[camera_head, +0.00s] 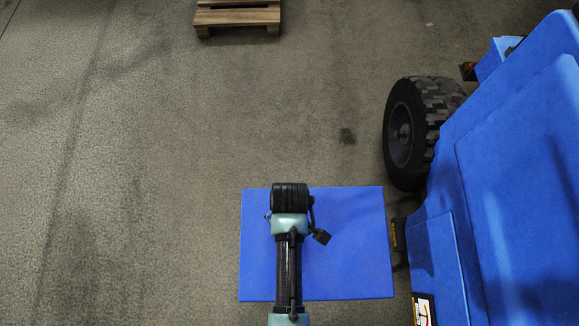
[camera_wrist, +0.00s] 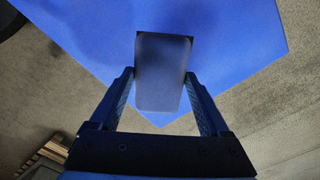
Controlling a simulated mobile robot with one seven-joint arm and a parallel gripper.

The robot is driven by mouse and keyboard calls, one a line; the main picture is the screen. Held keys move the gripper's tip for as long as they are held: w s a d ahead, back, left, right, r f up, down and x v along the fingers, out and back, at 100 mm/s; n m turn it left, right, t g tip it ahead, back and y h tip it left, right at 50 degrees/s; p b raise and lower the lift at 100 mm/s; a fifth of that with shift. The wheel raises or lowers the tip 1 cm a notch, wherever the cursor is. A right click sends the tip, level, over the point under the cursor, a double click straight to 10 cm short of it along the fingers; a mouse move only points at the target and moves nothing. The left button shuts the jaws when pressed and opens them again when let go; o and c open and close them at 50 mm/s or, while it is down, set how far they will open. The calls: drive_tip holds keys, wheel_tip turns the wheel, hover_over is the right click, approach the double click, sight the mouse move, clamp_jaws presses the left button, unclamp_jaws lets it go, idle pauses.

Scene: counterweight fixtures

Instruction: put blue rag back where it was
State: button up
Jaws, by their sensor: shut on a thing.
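My gripper (camera_wrist: 159,76) shows in the wrist view, with a dark finger on each side of a smooth, grey-blue, block-like thing (camera_wrist: 162,78). It is shut on this thing. The thing has a dark far edge and rounded near corners; I cannot tell from its look whether it is the blue rag. A flat blue rectangular surface (camera_head: 350,250) lies beneath my arm in the head view. It also fills the upper part of the wrist view (camera_wrist: 235,30). In the head view my wrist is over this surface and hides the fingers and the held thing. No other rag shows.
A large blue machine (camera_head: 500,190) with a black tyre (camera_head: 403,135) stands at the right, close to the blue surface. A wooden pallet (camera_head: 238,15) lies at the top. The carpet-like floor (camera_head: 150,150) is clear on the left and in the middle.

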drive_tip(key=shift+f+b, duration=0.75)
drive_tip(key=shift+f, duration=1.2)
drive_tip(key=shift+f, duration=0.15)
drive_tip(key=o, duration=1.3)
